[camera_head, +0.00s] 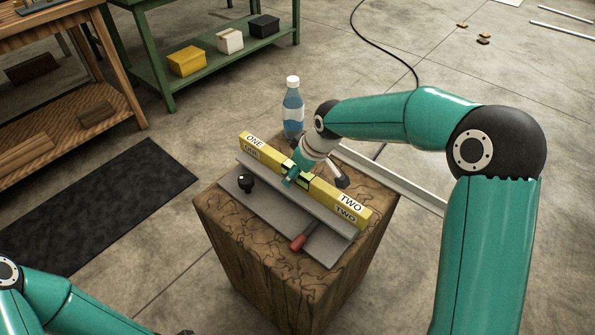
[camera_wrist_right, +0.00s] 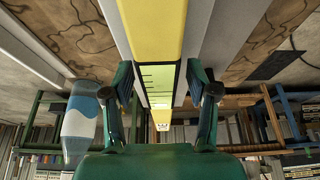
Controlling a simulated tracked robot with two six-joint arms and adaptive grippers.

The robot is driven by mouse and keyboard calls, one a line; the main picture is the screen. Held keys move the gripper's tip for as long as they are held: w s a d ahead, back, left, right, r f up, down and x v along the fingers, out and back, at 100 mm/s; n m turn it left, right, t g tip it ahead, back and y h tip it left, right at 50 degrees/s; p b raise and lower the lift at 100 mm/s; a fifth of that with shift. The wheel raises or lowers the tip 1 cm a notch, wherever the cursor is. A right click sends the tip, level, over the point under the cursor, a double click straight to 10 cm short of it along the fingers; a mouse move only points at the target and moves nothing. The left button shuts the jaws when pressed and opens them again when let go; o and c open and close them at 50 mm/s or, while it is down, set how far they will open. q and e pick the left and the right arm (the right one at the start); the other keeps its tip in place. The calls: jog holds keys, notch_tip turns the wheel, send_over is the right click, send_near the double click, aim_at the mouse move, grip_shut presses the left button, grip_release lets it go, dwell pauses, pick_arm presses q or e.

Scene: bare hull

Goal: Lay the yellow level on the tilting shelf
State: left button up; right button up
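The yellow level (camera_head: 326,193), marked ONE and TWO at its ends, lies lengthwise over the grey metal tilting shelf (camera_head: 268,213), just behind the shelf's raised strip. Whether its full underside touches the shelf is hidden. The shelf sits on a wooden block, with a black knob (camera_head: 246,183) and a red handle (camera_head: 298,242). My right gripper (camera_head: 297,176) is at the level's middle. In the right wrist view its fingers (camera_wrist_right: 160,80) stand close against both sides of the level (camera_wrist_right: 152,30), around its green vial.
A blue water bottle (camera_head: 293,108) stands behind the level at the block's back edge. The wooden block (camera_head: 285,290) has bare top around the shelf. A green bench (camera_head: 150,60) with boxes and a wooden rack (camera_head: 70,120) stand further back left. A black mat (camera_head: 90,205) lies on the floor.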

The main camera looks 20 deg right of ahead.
jog(key=v, duration=1.2)
jog(key=shift+d, duration=0.1)
